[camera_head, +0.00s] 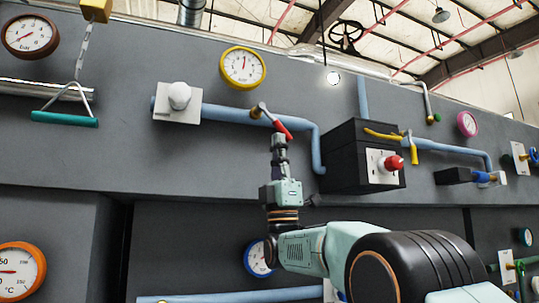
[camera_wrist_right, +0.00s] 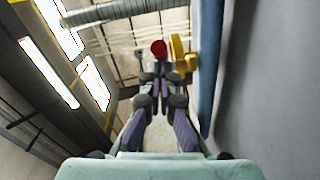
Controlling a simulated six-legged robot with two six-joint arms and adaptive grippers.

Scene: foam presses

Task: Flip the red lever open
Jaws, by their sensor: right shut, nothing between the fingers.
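The red lever (camera_head: 283,130) sits on a brass valve (camera_head: 256,113) on the blue pipe, slanting down and right from its pivot. In the wrist view, the lever's red end (camera_wrist_right: 158,47) shows just beyond my fingertips, with the yellow-brass valve (camera_wrist_right: 181,58) to its right. My right gripper (camera_head: 279,141) points up at the lever's lower end from below. Its fingers (camera_wrist_right: 159,80) are shut with nothing between them. I cannot tell whether they touch the lever. My left gripper is not in view.
The blue pipe (camera_head: 228,114) runs along the grey wall and bends down right of the lever. A black box (camera_head: 345,150) with a red button (camera_head: 394,163) juts out to the right. A yellow gauge (camera_head: 242,67) hangs above. A teal pull handle (camera_head: 64,118) hangs at the left.

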